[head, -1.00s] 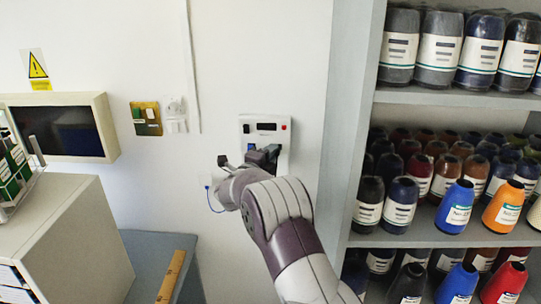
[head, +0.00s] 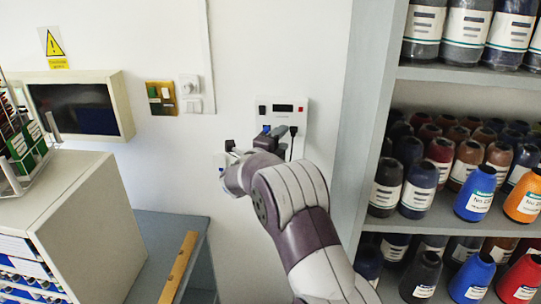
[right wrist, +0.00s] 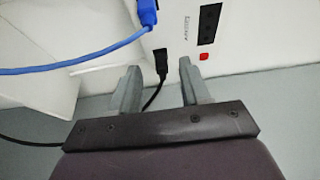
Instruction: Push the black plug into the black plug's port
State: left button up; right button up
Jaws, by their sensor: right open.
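The black plug (head: 293,130) is at the lower right of the white wall panel (head: 262,103), its black cable hanging down. In the right wrist view the black plug (right wrist: 160,60) stands against the panel, beyond the gap between my fingertips. How deep it sits cannot be told, and its port is not visible. My right gripper (head: 246,148) is open and empty, just below and left of the plug; in the right wrist view its two fingers (right wrist: 157,78) are spread with nothing between them. My left gripper is not in view.
A blue plug (right wrist: 148,12) with a blue cable (right wrist: 75,64) is beside the black one. The panel has a dark display (head: 283,108) and a red button (right wrist: 204,56).

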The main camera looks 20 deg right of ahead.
jog(key=b+v, duration=0.3)
jog(key=v, duration=0.6)
jog(key=shift+s+a, duration=0.1)
